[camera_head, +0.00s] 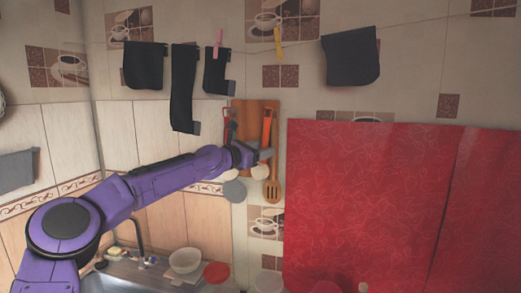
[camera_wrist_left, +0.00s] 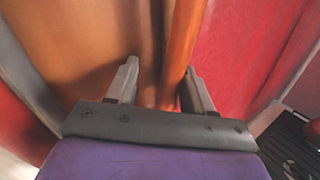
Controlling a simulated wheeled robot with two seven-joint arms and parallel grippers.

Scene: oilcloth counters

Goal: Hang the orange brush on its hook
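My left gripper (camera_head: 262,155) is at the back wall, in front of the hanging kitchen utensils. In the left wrist view its two fingers (camera_wrist_left: 160,82) stand apart. A long orange handle (camera_wrist_left: 182,48) runs down between them, close to the right finger; I cannot see a grip on it. In the head view an orange handle (camera_head: 267,124) hangs above the gripper, and a wooden slotted spatula (camera_head: 272,188) shows below it. A red-orange handle (camera_head: 228,131) hangs to the left. I cannot tell which is the orange brush, and its hook is not clear. My right gripper is not in view.
A wooden board (camera_head: 252,110) hangs behind the utensils. A large red panel (camera_head: 370,210) stands close on the right. Dark cloths (camera_head: 350,57) hang from a line above. Bowls (camera_head: 185,260) stand on the counter below, beside a sink with a faucet (camera_head: 139,236).

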